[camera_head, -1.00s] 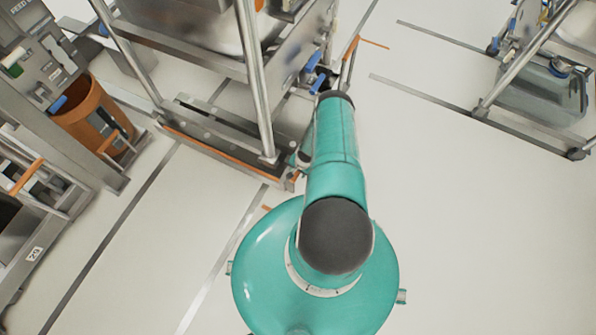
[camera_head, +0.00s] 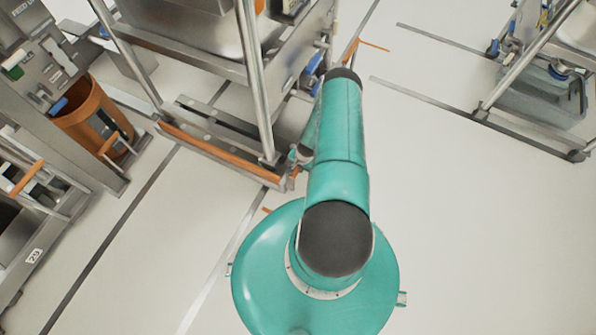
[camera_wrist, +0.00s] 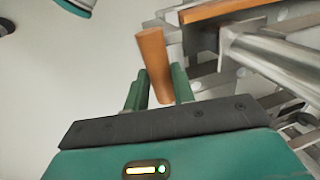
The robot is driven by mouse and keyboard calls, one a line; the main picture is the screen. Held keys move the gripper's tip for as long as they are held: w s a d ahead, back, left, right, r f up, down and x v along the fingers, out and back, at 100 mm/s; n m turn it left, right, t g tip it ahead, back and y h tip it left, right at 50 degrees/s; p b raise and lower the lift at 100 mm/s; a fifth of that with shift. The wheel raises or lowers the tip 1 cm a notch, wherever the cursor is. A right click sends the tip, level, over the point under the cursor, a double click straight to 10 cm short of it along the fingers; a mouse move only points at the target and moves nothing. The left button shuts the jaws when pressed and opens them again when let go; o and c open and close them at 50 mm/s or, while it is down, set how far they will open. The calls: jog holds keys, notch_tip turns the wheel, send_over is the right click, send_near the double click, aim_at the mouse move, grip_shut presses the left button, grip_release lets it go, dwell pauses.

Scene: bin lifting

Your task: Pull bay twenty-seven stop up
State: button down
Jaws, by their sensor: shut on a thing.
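My gripper (camera_wrist: 158,90) has its two green fingers closed around an orange cylindrical handle (camera_wrist: 152,52) in the wrist view. The handle stands up between the fingers, its top end free. An orange-faced bar (camera_head: 220,154), apparently the stop, runs along the foot of the middle metal rack (camera_head: 257,80) in the head view. Part of an orange bar also shows at the top right of the wrist view (camera_wrist: 228,10). My arm hides most of the gripper in the head view. I cannot read a bay number on the middle rack.
An orange bin (camera_head: 88,115) stands at the left, by a grey panel. A rack (camera_head: 40,185) with a small number label is at lower left. Another rack (camera_head: 540,40) with a clear container (camera_head: 545,95) is at upper right. The floor (camera_head: 480,230) at right is clear.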

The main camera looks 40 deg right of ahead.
jog(key=shift+r, duration=0.55)
jog(key=c, duration=1.2)
grip_release()
jog(key=shift+o, duration=0.2)
notch_tip(320, 180, up, 14)
jog(key=s, duration=0.2)
jog(key=shift+s+d+f, duration=0.2)
jog(key=shift+s+d, duration=0.05)
jog(key=shift+d, duration=0.2)
